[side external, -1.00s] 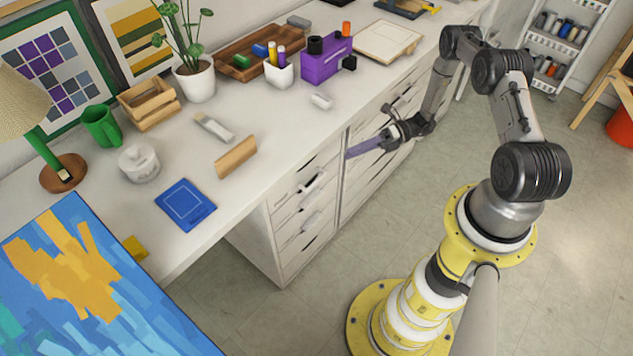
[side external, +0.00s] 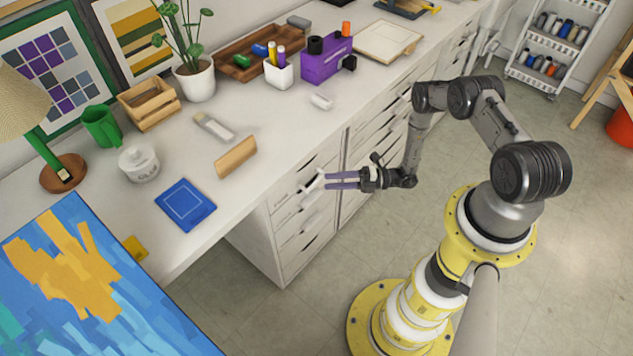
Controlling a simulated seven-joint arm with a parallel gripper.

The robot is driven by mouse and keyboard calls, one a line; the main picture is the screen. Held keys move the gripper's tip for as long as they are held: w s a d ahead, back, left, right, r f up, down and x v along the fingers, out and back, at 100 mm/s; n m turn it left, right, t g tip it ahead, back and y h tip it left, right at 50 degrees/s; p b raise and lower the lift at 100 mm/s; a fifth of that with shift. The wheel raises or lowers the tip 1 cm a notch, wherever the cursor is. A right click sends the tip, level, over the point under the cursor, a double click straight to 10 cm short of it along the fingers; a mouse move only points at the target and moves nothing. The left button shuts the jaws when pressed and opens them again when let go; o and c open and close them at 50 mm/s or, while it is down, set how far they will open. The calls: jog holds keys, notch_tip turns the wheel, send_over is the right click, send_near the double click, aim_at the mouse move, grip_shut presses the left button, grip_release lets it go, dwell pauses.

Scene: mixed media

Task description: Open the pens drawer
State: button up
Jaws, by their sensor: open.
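The white drawer cabinet (side external: 292,252) under the desk has a stack of drawers with dark slot pulls. No label naming a pens drawer can be read. White handle-like pieces (side external: 311,190) stick out from the front of the upper drawers. The drawers look shut. My gripper (side external: 327,180) is open, its two purple fingers level and pointing left at the cabinet front. The fingertips are right beside the white pieces; I cannot tell whether they touch or straddle them. Nothing shows between the fingers.
A second drawer stack (side external: 357,187) stands behind my gripper. The white desktop (side external: 275,165) above holds a wooden block (side external: 235,157), a blue notebook (side external: 186,205) and a purple organizer (side external: 325,62). The floor (side external: 370,250) between cabinet and my base is clear.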

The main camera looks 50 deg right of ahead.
aim_at(319, 182)
jog(key=shift+x, duration=2.7)
grip_shut()
